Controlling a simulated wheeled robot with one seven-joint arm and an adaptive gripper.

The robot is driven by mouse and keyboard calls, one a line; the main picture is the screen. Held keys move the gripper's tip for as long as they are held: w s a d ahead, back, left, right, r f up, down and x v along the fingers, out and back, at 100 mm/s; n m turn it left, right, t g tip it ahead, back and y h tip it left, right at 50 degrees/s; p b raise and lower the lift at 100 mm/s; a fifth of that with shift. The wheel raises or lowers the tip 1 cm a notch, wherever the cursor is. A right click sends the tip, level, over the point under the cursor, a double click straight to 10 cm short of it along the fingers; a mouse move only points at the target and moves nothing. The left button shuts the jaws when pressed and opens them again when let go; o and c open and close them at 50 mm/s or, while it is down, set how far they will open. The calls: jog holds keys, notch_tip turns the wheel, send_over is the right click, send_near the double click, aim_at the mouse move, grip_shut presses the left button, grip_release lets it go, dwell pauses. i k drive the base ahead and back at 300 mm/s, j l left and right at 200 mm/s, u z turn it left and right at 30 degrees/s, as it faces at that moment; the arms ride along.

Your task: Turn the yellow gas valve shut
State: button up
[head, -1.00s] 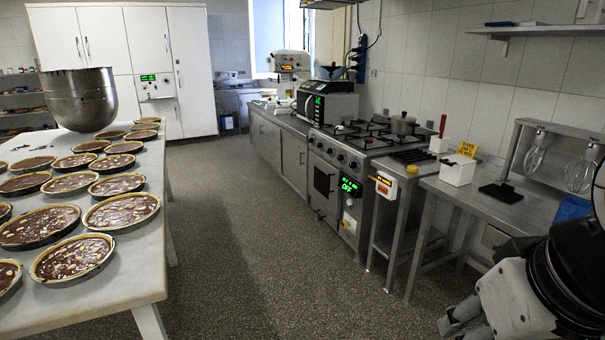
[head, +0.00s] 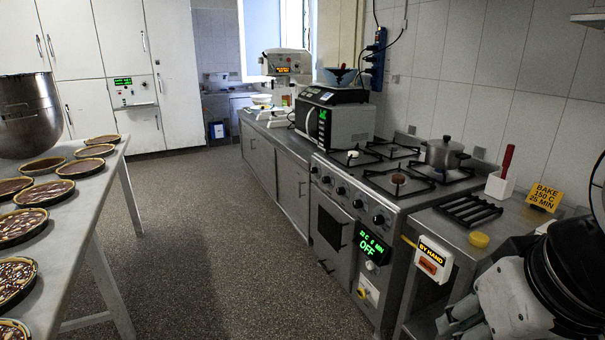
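A small yellow part (head: 361,293) sits on a pale plate low on the front of the stove (head: 385,205), below the green OFF display. A short yellow bar (head: 409,241) also shows at the stove's right edge, beside the white "BY HAND" box (head: 433,259). I cannot tell for sure which of these is the gas valve, nor its exact turn. My gripper (head: 458,314) is at the lower right, partly hidden by my arm and apart from both yellow parts. Its fingers are too unclear to tell whether they are open or shut.
A pot (head: 443,153) stands on the stove. A yellow round piece (head: 479,240) and a yellow "BAKE" sign (head: 544,197) are on the right counter. The marble table (head: 72,205) with pies is at left. Floor (head: 230,250) between is clear.

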aim_at(361, 293)
jog(key=i+z, duration=0.1)
jog(key=i, duration=0.75)
jog(key=i+j+z, duration=0.1)
jog(key=i, duration=0.7)
jog(key=i+l, duration=0.1)
jog(key=k+j+z, duration=0.2)
jog(key=k+j, duration=0.1)
jog(key=j, duration=0.05)
